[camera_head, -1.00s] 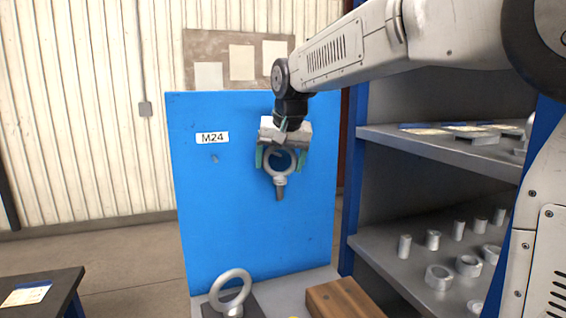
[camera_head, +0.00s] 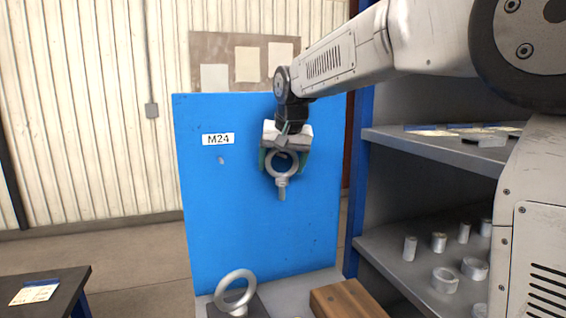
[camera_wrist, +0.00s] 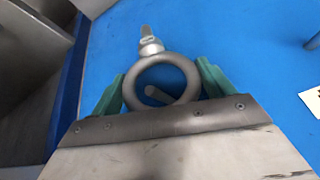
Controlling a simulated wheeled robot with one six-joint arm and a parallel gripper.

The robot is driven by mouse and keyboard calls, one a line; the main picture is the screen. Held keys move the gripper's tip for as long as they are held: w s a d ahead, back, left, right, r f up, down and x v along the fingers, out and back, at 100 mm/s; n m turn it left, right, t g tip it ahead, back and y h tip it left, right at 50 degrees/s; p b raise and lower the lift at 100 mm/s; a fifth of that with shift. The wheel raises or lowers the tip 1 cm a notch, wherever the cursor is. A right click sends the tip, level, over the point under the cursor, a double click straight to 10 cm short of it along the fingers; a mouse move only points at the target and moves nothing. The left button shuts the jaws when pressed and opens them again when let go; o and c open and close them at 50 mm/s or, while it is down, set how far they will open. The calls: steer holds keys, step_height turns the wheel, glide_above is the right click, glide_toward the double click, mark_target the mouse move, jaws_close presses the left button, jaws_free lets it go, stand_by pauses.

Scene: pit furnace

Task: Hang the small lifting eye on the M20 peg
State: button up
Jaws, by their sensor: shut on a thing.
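My gripper (camera_head: 284,160) is shut on the small lifting eye (camera_head: 282,182), a grey ring with a threaded shank. Its green fingers grip the ring from both sides, and the shank hangs down in front of the blue board (camera_head: 230,230). In the wrist view the eye (camera_wrist: 150,47) lies between the fingers (camera_wrist: 162,75). A grey peg (camera_wrist: 158,95) shows within the ring's opening there; I cannot tell whether its tip is inside the ring or behind it. No M20 label shows. The M24 label (camera_head: 218,139) sits above another peg (camera_head: 221,160) to the left.
A larger lifting eye (camera_head: 235,290) stands on a dark block at the board's foot, beside a wooden block (camera_head: 345,300). Shelves (camera_head: 430,150) with metal parts stand at the right. A dark table (camera_head: 70,290) is at the lower left. The board's lower part is clear.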

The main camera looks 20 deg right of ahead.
steer(key=shift+w+f, duration=0.1)
steer(key=shift+f, duration=0.1)
steer(key=o, duration=1.3)
steer(key=shift+d, duration=0.1)
steer(key=shift+c, duration=0.2)
steer(key=shift+r, duration=0.1)
steer(key=shift+r, duration=0.4)
steer(key=v, duration=0.7)
steer(key=s+d+f+n+g, duration=0.1)
steer(key=s+f, duration=0.5)
steer(key=s, duration=0.6)
steer(key=s+d+f+n+g, duration=0.1)
steer(key=s+f, duration=0.6)
steer(key=s, duration=0.5)
steer(key=s+d+f+n+g, duration=0.1)
steer(key=s+f, duration=0.5)
steer(key=s, duration=0.6)
steer(key=shift+s+f+g, duration=0.25)
steer(key=shift+f+g, duration=0.05)
steer(key=shift+f, duration=0.1)
